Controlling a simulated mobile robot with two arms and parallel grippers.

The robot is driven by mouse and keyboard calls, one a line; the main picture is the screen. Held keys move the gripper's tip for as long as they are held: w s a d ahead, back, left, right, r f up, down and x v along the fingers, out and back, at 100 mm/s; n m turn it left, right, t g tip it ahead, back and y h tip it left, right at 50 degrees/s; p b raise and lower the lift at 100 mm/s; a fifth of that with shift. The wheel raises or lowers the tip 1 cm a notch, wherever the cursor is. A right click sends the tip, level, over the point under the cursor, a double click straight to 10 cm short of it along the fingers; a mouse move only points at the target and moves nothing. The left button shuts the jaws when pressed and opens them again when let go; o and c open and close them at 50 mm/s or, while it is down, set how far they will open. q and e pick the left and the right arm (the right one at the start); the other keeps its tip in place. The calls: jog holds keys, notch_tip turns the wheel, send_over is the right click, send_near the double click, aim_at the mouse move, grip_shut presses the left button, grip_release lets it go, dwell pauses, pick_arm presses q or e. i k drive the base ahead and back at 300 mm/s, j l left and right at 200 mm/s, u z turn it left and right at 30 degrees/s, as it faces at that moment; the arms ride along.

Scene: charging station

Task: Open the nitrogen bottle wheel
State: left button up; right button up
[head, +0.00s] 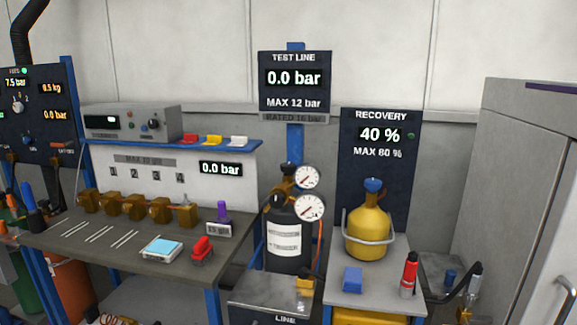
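The black gas bottle (287,258) with a white label stands upright in the middle, in front of a blue post. Its label is too blurred to read surely. A small wheel or valve top (288,169) sits on its brass neck, partly hidden beside the gauges. Two round white gauges, an upper one (308,177) and a lower one (309,207), are mounted at its right side. The test line sign (295,84) above reads 0.0 bar. Neither of my grippers shows in the head view.
A yellow recovery bottle (369,236) with a blue top stands on the right stand. The workbench (110,254) at left carries brass fittings and a scale (161,249). A grey cabinet (520,180) bounds the right. A metal box (268,293) is below the black bottle.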

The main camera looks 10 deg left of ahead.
aim_at(287, 168)
jog(key=i+l+u, duration=0.1)
jog(key=i+u, duration=0.2)
jog(key=i, duration=0.3)
jog(key=i+l+u, duration=0.25)
jog(key=i, duration=0.3)
